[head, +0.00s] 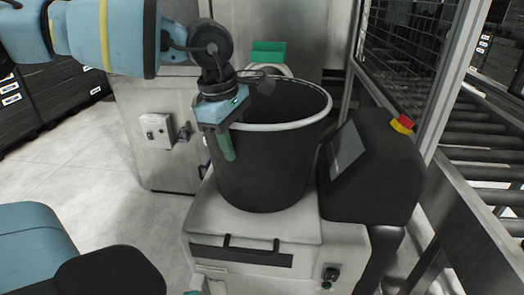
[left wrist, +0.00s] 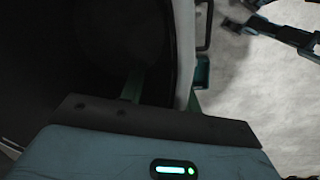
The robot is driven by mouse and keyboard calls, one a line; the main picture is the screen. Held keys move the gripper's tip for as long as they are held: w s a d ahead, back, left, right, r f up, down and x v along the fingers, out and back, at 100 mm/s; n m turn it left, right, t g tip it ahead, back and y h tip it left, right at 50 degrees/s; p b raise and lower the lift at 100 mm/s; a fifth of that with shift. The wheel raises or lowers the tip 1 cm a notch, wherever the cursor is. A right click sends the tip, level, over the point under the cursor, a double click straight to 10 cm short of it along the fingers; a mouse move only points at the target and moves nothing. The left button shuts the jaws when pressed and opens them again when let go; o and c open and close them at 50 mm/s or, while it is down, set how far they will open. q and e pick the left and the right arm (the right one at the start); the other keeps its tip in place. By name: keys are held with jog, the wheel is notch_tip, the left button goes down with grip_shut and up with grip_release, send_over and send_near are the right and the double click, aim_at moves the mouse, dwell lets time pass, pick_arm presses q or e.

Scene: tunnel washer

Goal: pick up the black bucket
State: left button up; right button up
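The black bucket (head: 270,165), with a pale rim, stands upright on a light grey machine. My left gripper (head: 226,140) points down at the left part of its rim. In the left wrist view, the bucket (left wrist: 80,60) fills the left side. One green finger of my left gripper (left wrist: 163,93) shows inside the bucket and the other outside, with the rim between them. The fingers are apart, with a gap beside the wall. Dark bars with teal ends, possibly my right gripper (left wrist: 280,32), show at the upper right of that view; their opening is unclear.
The grey machine (head: 255,230) has a front handle and a black control panel (head: 375,165) with a red button right of the bucket. A wire-mesh frame (head: 405,50) and roller conveyor (head: 485,155) stand at right. Open floor (head: 90,175) lies at left.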

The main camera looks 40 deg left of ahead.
pick_arm(q)
jog(key=shift+c, duration=0.3)
grip_shut()
jog(key=shift+w+r, duration=0.1)
jog(key=shift+r, duration=0.1)
dwell(0.9)
